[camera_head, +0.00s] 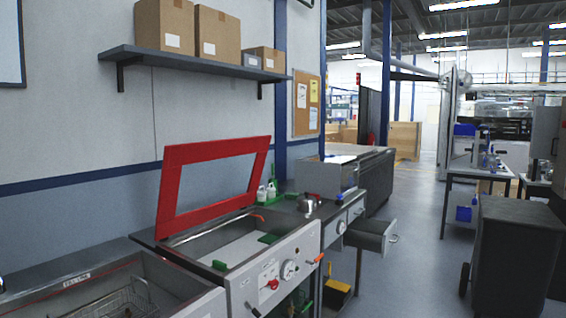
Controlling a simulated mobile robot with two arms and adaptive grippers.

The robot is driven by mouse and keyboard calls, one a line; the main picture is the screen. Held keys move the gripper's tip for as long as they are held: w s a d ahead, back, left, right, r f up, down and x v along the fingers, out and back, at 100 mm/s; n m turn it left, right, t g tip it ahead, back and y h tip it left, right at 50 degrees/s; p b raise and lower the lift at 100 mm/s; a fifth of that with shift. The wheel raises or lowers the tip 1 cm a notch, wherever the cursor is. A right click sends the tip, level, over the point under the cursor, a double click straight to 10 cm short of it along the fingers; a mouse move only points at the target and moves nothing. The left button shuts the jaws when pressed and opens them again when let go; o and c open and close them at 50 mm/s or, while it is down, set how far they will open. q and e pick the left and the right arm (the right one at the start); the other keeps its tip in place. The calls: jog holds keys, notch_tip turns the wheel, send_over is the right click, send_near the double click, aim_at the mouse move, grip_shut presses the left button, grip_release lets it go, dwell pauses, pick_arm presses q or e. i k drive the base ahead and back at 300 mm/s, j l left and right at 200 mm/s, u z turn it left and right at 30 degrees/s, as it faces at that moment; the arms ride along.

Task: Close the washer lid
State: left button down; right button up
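The washer lid (176,190) is a red frame with a large see-through middle. It stands raised, tilted back toward the wall, above the open washer basin (215,246). The washer's grey front panel (282,270) carries a dial, a red knob and an orange handle. The basin shows a pale floor and green pieces at its edges. Neither of my grippers shows in the head view.
A second open basin (205,303) with a wire basket (125,300) is at the lower left. Right of the washer, a counter has a drawer (370,236) pulled out. A dark cart (515,245) stands at the right. A shelf (190,62) with boxes hangs above. The middle floor is clear.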

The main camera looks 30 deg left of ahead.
aim_at(167, 225)
jog(key=i+l+u, duration=0.1)
jog(key=i, duration=1.6)
